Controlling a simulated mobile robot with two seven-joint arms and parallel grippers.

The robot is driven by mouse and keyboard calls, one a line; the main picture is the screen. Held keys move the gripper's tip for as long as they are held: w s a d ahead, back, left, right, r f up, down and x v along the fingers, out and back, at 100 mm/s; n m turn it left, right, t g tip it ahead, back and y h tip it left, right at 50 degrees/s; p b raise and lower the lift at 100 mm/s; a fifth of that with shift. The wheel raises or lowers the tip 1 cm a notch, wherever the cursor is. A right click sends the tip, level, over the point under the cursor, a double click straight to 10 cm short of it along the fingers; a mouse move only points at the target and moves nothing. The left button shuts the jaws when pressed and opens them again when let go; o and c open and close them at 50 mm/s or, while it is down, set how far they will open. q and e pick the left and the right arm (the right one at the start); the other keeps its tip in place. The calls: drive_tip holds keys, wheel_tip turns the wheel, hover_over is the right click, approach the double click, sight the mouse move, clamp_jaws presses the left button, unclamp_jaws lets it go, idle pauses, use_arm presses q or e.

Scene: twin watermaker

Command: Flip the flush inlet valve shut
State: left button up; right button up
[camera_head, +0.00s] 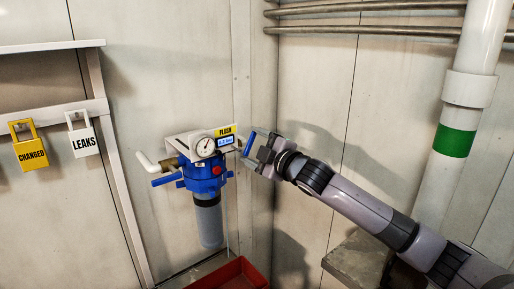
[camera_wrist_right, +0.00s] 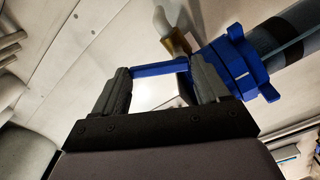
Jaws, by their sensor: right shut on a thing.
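The blue filter unit (camera_head: 203,176) hangs on the wall under a yellow FLUSH label (camera_head: 225,131), with a round gauge (camera_head: 205,146) on its front. My right gripper (camera_head: 251,147) is at the unit's right side. It is shut on a blue lever handle (camera_head: 249,144), which stands steeply and leans slightly right in the head view. In the right wrist view the blue lever handle (camera_wrist_right: 160,69) spans between the fingertips of my right gripper (camera_wrist_right: 163,80). A brass fitting (camera_wrist_right: 176,43) with a white pipe end is just beyond it. My left gripper is not in view.
Another blue handle (camera_head: 165,180) and a white pipe elbow (camera_head: 148,163) are on the unit's left. A red tray (camera_head: 240,275) lies below. A white pipe with a green band (camera_head: 454,141) stands at right.

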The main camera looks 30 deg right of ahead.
drive_tip(key=n, duration=0.3)
drive_tip(key=a+r+n, duration=0.1)
drive_tip(key=n, duration=0.1)
drive_tip(key=shift+n, duration=0.3)
idle(0.4)
drive_tip(key=o, duration=1)
drive_tip(key=shift+f, duration=0.15)
drive_tip(key=shift+a, duration=0.1)
drive_tip(key=shift+f, duration=0.1)
drive_tip(key=shift+s+d+b, duration=0.15)
drive_tip(key=shift+s+b, duration=0.5)
drive_tip(key=shift+s, duration=1.15)
drive_tip(key=shift+s+d+b, duration=0.15)
drive_tip(key=shift+s+b, duration=0.5)
drive_tip(key=shift+s, duration=1.1)
